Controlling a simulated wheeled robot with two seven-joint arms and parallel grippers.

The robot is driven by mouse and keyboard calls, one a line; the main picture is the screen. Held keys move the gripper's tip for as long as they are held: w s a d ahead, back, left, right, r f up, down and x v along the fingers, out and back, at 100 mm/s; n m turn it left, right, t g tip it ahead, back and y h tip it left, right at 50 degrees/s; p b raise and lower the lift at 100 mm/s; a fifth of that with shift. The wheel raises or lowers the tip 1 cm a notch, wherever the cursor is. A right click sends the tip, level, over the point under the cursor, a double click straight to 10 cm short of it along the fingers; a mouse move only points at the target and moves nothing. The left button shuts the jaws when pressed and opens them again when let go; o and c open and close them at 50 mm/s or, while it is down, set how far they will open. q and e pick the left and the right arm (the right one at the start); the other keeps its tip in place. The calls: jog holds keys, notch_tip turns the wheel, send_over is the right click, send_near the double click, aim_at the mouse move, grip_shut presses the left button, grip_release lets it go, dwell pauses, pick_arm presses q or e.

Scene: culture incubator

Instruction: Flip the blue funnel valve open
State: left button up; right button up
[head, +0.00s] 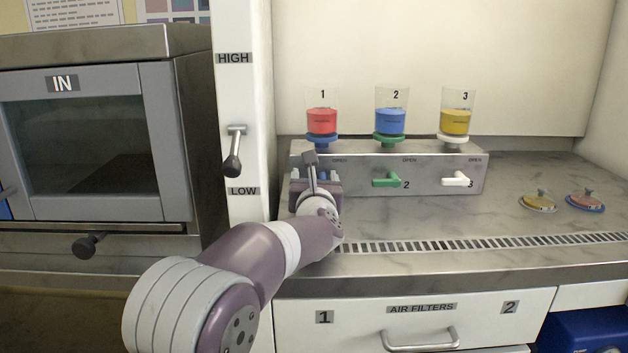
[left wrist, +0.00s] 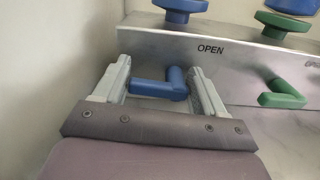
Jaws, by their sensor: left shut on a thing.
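The blue valve handle (left wrist: 155,88) sits on the metal front of the funnel block, below and left of the OPEN label (left wrist: 210,49). It lies roughly sideways, with its elbow at the right. My left gripper (left wrist: 160,76) has a finger on each side of it and is shut on it. In the head view my left gripper (head: 313,180) covers most of the blue valve (head: 323,174). Funnel 1 (head: 321,122), with red liquid and a blue collar, stands above it. My right gripper is not in view.
The green valve (head: 386,180) and white valve (head: 456,179) sit to the right on the same metal block (head: 430,160). Two small dishes (head: 538,201) lie on the counter at right. A HIGH/LOW lever (head: 234,152) is on the white post at left.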

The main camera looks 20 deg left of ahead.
pick_arm(q)
jog(key=m, duration=0.2)
jog(key=m+p, duration=0.1)
jog(key=m, duration=0.1)
jog(key=shift+d+r, duration=0.25)
jog(key=shift+r, duration=0.1)
jog(key=m, duration=0.1)
jog(key=m+p, duration=0.1)
jog(key=m, duration=0.2)
jog(key=shift+w+d+r+m+p, duration=0.15)
jog(key=shift+d+r+m+p, duration=0.1)
jog(key=shift+d+m+p, duration=0.15)
jog(key=m+p, duration=0.1)
jog(key=m, duration=0.2)
jog(key=m+p, duration=0.1)
jog(key=m, duration=0.1)
jog(key=shift+w+d+p, duration=0.1)
jog(key=shift+d+p, duration=0.25)
jog(key=shift+w+d+f+m+p, duration=0.15)
jog(key=shift+m+p, duration=0.3)
jog(key=shift+m, duration=0.4)
jog(key=shift+s+d+m+p, duration=0.15)
jog(key=shift+m+p, duration=0.3)
jog(key=shift+m, duration=0.4)
jog(key=shift+w, duration=0.1)
jog(key=o, duration=1)
jog(key=shift+c, duration=0.2)
